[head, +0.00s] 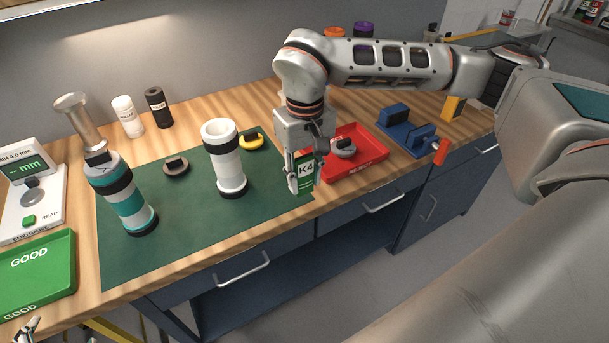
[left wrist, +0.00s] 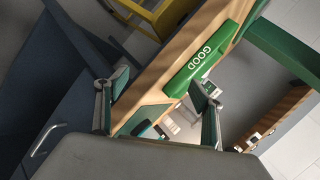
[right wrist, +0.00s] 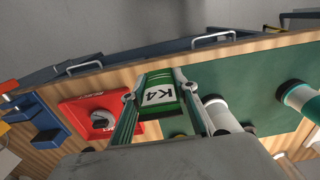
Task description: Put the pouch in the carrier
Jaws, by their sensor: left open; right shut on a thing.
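A green pouch marked K4 (head: 305,171) hangs in my right gripper (head: 303,187), over the right edge of the green mat. In the right wrist view the pouch (right wrist: 159,95) sits between both fingers. A white cylinder with dark bands (head: 225,160) stands upright on the mat, left of my right gripper, its top open. A teal and white cylinder with black bands (head: 127,203) stands farther left, slightly tilted in view. Both look like carriers; I cannot tell which is meant. My left gripper (head: 30,328) is open and empty at the lower left; its fingers (left wrist: 160,100) show apart.
A green GOOD tray (head: 35,275) and a gauge (head: 32,200) are at left. A blue vise (head: 410,135) stands at right.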

